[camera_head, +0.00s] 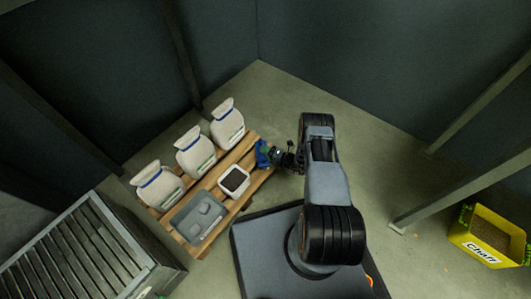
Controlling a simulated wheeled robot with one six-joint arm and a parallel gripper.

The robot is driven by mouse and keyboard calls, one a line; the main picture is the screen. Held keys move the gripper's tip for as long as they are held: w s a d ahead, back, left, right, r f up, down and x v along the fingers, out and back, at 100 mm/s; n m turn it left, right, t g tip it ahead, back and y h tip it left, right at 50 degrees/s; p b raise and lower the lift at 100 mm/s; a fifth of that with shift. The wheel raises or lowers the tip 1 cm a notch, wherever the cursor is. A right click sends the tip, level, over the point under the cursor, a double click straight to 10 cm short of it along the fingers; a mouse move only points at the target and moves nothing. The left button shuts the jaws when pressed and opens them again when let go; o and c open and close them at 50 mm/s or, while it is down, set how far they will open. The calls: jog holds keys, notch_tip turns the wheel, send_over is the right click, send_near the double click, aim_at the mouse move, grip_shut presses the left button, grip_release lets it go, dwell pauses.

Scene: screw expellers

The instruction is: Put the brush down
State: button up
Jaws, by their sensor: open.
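A small blue object (262,154), seemingly the brush, is at the right end of a wooden pallet (247,190). It is small and partly hidden by my gripper, so its bristles and exact pose cannot be made out. My gripper (279,157) is open, right beside the blue object at the pallet's right edge. I cannot tell whether its fingers still touch the object.
Several white sacks (194,152) stand along the pallet's back. A white bin with dark contents (234,180) and a grey tray (198,217) sit in front. A slatted grey machine (75,255) is at lower left. A yellow "Chaff" box (484,250) is at right.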

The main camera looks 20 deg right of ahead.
jog(key=p+v, duration=0.3)
jog(key=v, duration=0.8)
jog(key=a+r+n+g, duration=0.4)
jog(key=r+n+g, duration=0.2)
jog(key=r+n, duration=0.6)
jog(key=a+r+n+g, duration=0.3)
jog(key=r+n+g, duration=0.2)
jog(key=r+n, duration=0.7)
jog(key=s+r+n+t+h, duration=0.1)
jog(key=s+r+n+h, duration=0.4)
jog(key=s+r+n, duration=0.2)
jog(key=s+a+r+n+t+h, duration=0.1)
jog(key=s+r+n+h, duration=0.5)
jog(key=r+n, duration=0.6)
jog(key=shift+s+r+n+h, duration=0.3)
jog(key=shift+s+r, duration=0.3)
jog(key=shift+s, duration=0.45)
